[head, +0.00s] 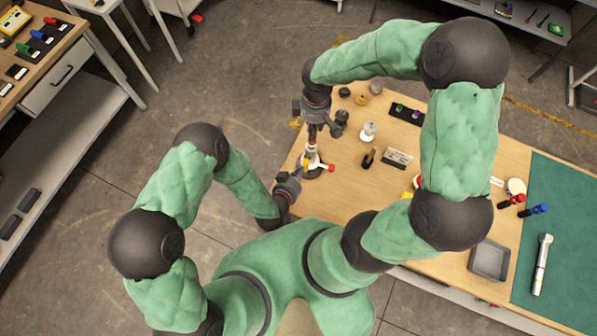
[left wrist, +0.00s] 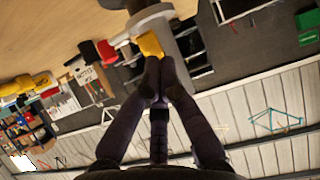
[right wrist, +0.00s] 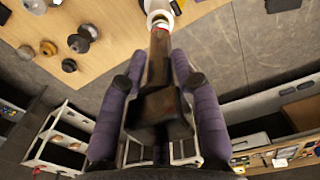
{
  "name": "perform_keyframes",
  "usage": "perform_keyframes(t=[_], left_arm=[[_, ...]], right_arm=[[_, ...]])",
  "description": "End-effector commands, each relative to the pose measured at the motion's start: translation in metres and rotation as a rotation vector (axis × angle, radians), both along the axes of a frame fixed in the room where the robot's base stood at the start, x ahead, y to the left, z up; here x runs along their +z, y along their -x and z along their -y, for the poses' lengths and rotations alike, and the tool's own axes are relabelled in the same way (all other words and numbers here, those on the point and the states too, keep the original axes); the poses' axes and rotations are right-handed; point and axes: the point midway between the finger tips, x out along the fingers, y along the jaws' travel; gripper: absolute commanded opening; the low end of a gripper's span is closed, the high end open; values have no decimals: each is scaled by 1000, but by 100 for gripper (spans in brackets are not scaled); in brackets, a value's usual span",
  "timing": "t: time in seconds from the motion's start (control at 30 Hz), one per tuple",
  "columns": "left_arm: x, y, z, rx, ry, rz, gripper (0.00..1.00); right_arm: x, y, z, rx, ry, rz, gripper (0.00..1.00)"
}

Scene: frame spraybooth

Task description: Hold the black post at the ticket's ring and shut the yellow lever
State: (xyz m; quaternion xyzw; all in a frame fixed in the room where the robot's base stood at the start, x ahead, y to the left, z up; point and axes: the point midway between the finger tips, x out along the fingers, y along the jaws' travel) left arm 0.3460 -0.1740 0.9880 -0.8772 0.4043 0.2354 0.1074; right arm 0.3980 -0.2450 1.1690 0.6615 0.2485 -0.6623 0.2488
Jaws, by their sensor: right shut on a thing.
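The black post (right wrist: 158,70) stands between the fingers of my right gripper (right wrist: 158,80), which is shut on it. White and red bands (right wrist: 161,24) show beyond the fingertips; whether a ring lies under the fingers is hidden. In the head view my right gripper (head: 313,130) is above the pale valve body (head: 313,160). The yellow lever (left wrist: 150,44) is just beyond the tips of my left gripper (left wrist: 160,70), whose fingers are together and empty; contact is unclear. A red-ended lever (head: 330,168) points right. The ticket (head: 397,157) stands on the table; its print is unreadable.
Several knobs and fittings, one white (head: 368,131), stand right of the valve. A dark block (head: 407,114) holds coloured pieces. A grey tray (head: 489,259) and a green mat (head: 556,225) are farther right. The table's left edge is close to the valve.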

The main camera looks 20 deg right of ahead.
Motion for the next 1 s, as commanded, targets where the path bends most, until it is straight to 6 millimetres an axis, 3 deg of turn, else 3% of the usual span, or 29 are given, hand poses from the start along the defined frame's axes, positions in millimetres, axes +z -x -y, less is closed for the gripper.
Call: perform_keyframes(t=[0.33,0.8,1.0], left_arm=[[12,-1,0,0,1,1,0],[75,-2,0,-1,3,2,0],[93,-2,-1,0,2,0,0]], right_arm=[[-1,2,1,0,2,-7,0],[-1,2,1,0,2,-7,0],[-1,2,1,0,2,-7,0]])
